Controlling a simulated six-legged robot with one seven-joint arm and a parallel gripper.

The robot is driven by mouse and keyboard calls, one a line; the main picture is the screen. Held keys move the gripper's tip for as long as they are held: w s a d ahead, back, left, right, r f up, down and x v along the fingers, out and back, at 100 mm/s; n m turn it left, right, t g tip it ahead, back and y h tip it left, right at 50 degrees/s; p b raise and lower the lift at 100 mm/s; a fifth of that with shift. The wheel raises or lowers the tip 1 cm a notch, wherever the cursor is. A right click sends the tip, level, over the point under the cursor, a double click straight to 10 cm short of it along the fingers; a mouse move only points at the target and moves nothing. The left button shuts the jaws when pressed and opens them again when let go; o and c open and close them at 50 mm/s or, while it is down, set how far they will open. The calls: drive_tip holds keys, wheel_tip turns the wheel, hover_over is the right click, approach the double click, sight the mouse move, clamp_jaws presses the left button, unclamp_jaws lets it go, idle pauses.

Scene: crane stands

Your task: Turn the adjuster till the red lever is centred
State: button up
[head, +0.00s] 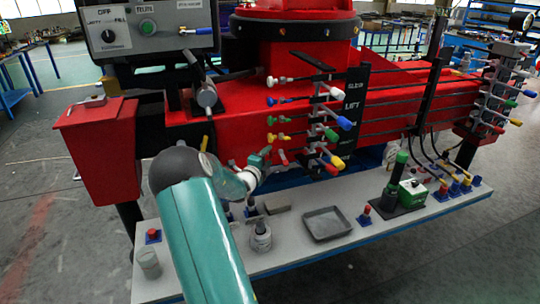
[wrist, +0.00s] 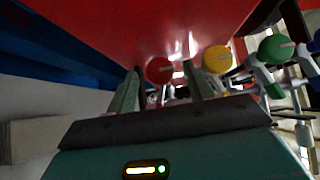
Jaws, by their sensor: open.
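My gripper (head: 267,160) is at the lower left end of the lever bank, in front of the red crane body. In the wrist view its two fingers (wrist: 160,72) stand apart, with a red round knob (wrist: 158,69) showing in the gap between their tips. I cannot tell whether either finger touches the knob. In the head view small red knobs show near the gripper (head: 283,157) and at the bottom of the right-hand lever row (head: 331,169). Which part is the adjuster is not clear, and the gripper partly hides the lower lever end.
Close beside the red knob are a yellow knob (wrist: 218,59) and a green knob (wrist: 275,49). A grey bench (head: 300,249) below carries a tray (head: 326,224), a green-and-black device (head: 411,194) and a cup (head: 149,262). A red box (head: 98,150) hangs at left.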

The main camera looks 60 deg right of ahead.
drive_tip(key=shift+d, duration=1.4)
drive_tip(key=c, duration=0.9)
